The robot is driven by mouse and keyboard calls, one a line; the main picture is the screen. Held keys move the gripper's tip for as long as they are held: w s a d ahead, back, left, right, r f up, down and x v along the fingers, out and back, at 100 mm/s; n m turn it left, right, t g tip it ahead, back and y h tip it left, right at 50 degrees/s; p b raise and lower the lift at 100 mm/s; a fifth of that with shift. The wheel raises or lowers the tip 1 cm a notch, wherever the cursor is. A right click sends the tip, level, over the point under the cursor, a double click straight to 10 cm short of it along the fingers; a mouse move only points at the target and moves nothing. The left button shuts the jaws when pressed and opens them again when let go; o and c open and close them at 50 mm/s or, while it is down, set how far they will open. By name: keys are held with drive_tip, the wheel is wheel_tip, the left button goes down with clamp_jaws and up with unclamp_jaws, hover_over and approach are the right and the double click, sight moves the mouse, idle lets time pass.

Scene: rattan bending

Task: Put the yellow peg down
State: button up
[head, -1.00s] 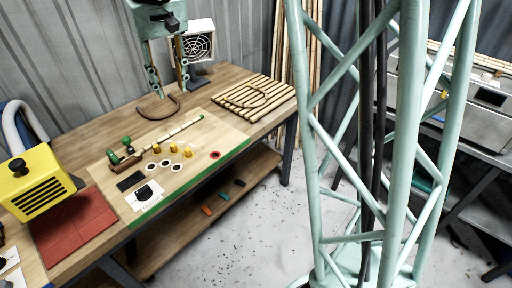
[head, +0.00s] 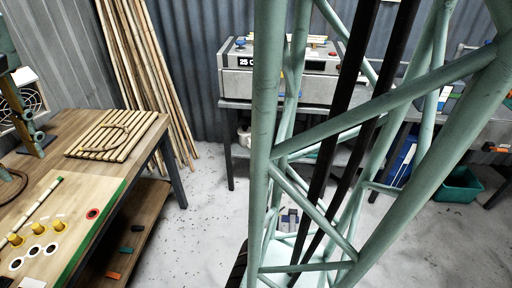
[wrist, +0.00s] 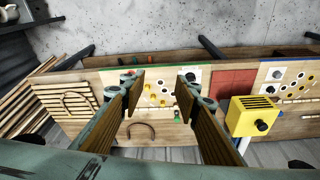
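Several small yellow pegs stand on the light wooden board on the bench. Three show in the head view: a left peg (head: 15,239), a middle peg (head: 37,228) and a right peg (head: 58,224). I cannot tell which one the task means.
A slatted wooden rack (head: 112,138) with a curved rattan piece lies on the bench. Poles (head: 150,80) lean on the wall. A grey machine (head: 280,75) stands on a back table. In the wrist view a yellow box (wrist: 254,117) is right of my gripper.

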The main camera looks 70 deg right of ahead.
drive_tip(key=s+f+t, duration=0.1)
drive_tip(key=s, duration=2.2)
drive_tip(key=shift+s+d+f, duration=0.15)
drive_tip(key=shift+d+f, duration=0.1)
drive_tip(key=shift+f, duration=0.15)
wheel_tip(320, 180, down, 6)
drive_tip(key=b, duration=0.6)
